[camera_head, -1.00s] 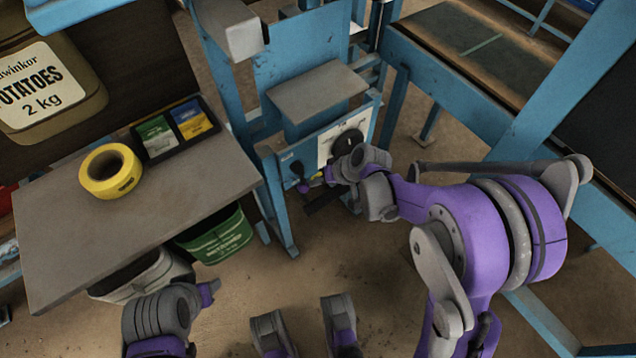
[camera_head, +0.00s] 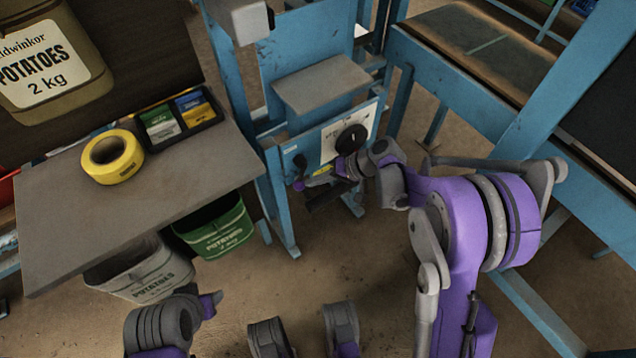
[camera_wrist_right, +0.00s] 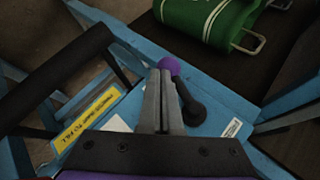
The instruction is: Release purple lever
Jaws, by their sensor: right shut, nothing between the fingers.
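The purple lever has a black arm and a purple knob; in the right wrist view the knob (camera_wrist_right: 168,64) lies just beyond my fingertips. Its black arm runs down to a round pivot on a blue panel (camera_wrist_right: 220,100). My right gripper (camera_wrist_right: 160,76) is shut and empty, its grey fingers pressed together right beside the lever. I cannot tell whether they touch it. In the head view my right gripper (camera_head: 311,184) is small and dark, low in front of the panel, and the knob is hard to make out there.
A black dial (camera_head: 351,138) sits on the blue machine, under a grey shelf (camera_head: 321,84). To the left, a grey table (camera_head: 130,215) carries a yellow tape roll (camera_head: 112,157). Green (camera_head: 215,228) and white (camera_head: 145,270) sacks stand below. Blue frame posts stand close on the right.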

